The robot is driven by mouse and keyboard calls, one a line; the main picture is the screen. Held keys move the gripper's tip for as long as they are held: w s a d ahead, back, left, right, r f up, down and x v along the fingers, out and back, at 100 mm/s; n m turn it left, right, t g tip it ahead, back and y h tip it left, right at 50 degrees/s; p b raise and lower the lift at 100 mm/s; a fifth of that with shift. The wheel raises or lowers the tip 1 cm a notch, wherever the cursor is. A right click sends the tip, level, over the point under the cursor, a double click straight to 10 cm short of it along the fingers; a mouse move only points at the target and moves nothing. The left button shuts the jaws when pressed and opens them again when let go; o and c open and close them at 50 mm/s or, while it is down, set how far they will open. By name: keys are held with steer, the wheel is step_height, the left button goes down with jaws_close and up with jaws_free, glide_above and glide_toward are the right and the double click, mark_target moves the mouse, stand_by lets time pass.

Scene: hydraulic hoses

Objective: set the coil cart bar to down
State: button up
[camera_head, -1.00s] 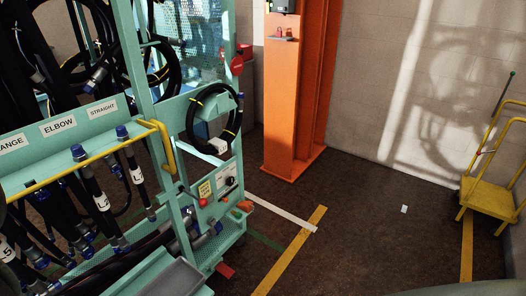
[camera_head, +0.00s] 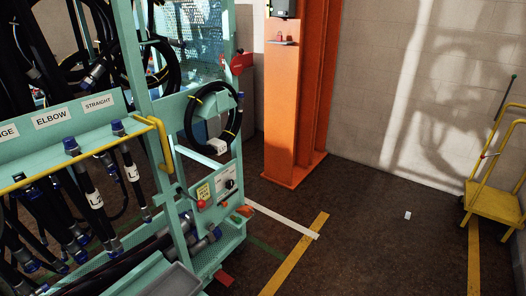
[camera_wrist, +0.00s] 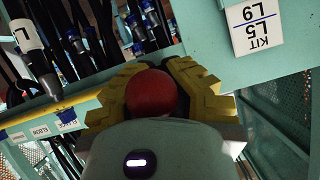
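The teal coil cart (camera_head: 70,140) fills the left of the head view. A yellow bar (camera_head: 75,168) runs along its front, under the ELBOW and STRAIGHT labels, and ends in a bent piece (camera_head: 160,140) at the right. Part of a yellow bar (camera_wrist: 45,112) also shows at the left of the wrist view. My gripper (camera_wrist: 160,75), with stepped yellow fingers, shows only in the wrist view. A red ball (camera_wrist: 151,93) sits between its fingers and covers part of them. I cannot tell whether the fingers press on it.
Several black hoses (camera_head: 120,185) with blue ends hang at the cart's front. A coiled hose (camera_head: 235,125) hangs at its right. A KIT label (camera_wrist: 255,25) is near my gripper. Open floor (camera_head: 370,240) lies between.

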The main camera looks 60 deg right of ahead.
steer(key=o, duration=0.3)
steer(key=shift+s+a+f, duration=0.15)
steer(key=shift+s+f, duration=0.2)
steer(key=shift+f, duration=0.4)
steer(key=o, duration=0.3)
steer(key=shift+w+r, duration=0.15)
steer(key=shift+r, duration=0.2)
steer(key=v, duration=1.2)
steer(key=shift+w+r, duration=0.1)
